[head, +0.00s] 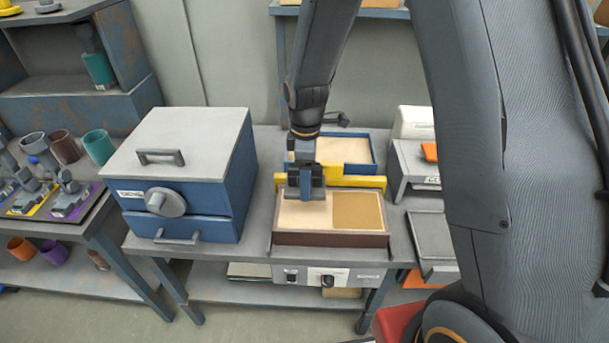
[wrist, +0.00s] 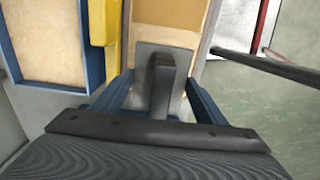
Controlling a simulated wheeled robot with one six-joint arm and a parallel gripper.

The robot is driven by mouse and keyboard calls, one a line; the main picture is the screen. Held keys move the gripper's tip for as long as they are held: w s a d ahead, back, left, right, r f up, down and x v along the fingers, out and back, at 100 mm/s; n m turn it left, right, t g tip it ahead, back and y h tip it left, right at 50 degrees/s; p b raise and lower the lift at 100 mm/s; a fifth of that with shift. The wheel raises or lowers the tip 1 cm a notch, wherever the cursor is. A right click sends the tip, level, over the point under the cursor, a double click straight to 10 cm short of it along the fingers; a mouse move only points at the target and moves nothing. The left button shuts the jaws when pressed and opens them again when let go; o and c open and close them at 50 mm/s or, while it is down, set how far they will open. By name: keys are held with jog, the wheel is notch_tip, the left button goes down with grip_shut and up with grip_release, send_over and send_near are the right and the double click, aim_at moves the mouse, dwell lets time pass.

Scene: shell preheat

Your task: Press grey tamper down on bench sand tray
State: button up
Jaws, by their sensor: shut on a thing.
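My gripper (head: 305,186) reaches down over the bench sand tray (head: 330,239). In the wrist view its two blue fingers (wrist: 160,92) are closed about the upright handle of the grey tamper (wrist: 161,58). The tamper's flat grey plate lies over the sand inside the tray; whether it touches the sand is hard to tell. The tray has a dark brown front wall, pale sand on the left and a darker tan patch (head: 357,210) on the right.
A yellow bar (head: 355,181) runs along the tray's back edge, with a blue-rimmed sand tray (head: 374,150) behind it. A blue box oven (head: 190,185) stands to the left. A grey stand (head: 405,182) with an orange item (head: 430,151) is to the right.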

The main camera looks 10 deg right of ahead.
aim_at(306, 207)
jog(key=shift+f+b, duration=2.3)
jog(key=shift+f, duration=1.05)
jog(key=shift+s+f, duration=0.1)
jog(key=shift+f, duration=0.45)
jog(key=shift+r+p, duration=2.55)
jog(key=shift+r, duration=1.05)
